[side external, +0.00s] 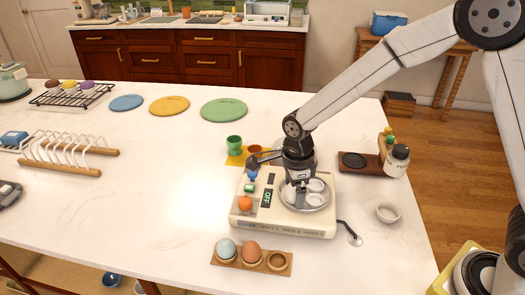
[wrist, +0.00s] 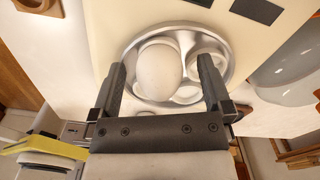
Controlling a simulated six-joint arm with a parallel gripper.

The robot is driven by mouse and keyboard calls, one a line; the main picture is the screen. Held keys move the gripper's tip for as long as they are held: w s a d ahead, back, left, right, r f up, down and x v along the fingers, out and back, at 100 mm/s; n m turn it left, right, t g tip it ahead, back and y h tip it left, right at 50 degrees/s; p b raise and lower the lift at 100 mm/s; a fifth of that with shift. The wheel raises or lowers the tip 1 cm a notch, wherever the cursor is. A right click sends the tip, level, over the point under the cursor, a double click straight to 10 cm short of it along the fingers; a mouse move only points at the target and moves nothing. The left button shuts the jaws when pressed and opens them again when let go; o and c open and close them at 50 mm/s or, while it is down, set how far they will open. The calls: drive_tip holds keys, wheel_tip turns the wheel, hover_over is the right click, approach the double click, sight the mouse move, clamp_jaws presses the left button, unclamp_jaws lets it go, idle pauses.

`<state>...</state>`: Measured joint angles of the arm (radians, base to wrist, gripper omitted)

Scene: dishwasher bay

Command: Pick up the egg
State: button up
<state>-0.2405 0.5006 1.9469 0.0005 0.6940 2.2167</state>
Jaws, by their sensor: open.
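A white egg (wrist: 160,68) lies in a round metal pan (wrist: 135,45) with white round cups beside it in the wrist view. The pan (side external: 291,205) sits on a cream appliance (side external: 285,231) in the side view. My gripper (wrist: 163,78) is open and empty, with one finger on each side of the egg's near part. In the side view my gripper (side external: 299,190) points down over the pan and hides part of it.
A wooden holder (side external: 225,259) with a pale blue egg (side external: 225,248) and a brown egg (side external: 251,250) stands in front. An orange round thing (side external: 245,203) is on the appliance's left.

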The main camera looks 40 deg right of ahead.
drive_tip(key=shift+f, duration=0.1)
idle(0.4)
drive_tip(key=c, duration=0.8)
drive_tip(key=shift+r, duration=0.95)
drive_tip(key=shift+s+d+r, duration=0.45)
drive_tip(key=shift+s+r, duration=1.4)
drive_tip(key=shift+s, duration=0.45)
drive_tip(key=shift+s+d+r, duration=0.45)
drive_tip(key=shift+s+r, duration=1.4)
drive_tip(key=shift+s, duration=0.45)
drive_tip(key=shift+s+d+r, duration=0.45)
drive_tip(key=shift+s+r, duration=1.4)
drive_tip(key=shift+s, duration=0.45)
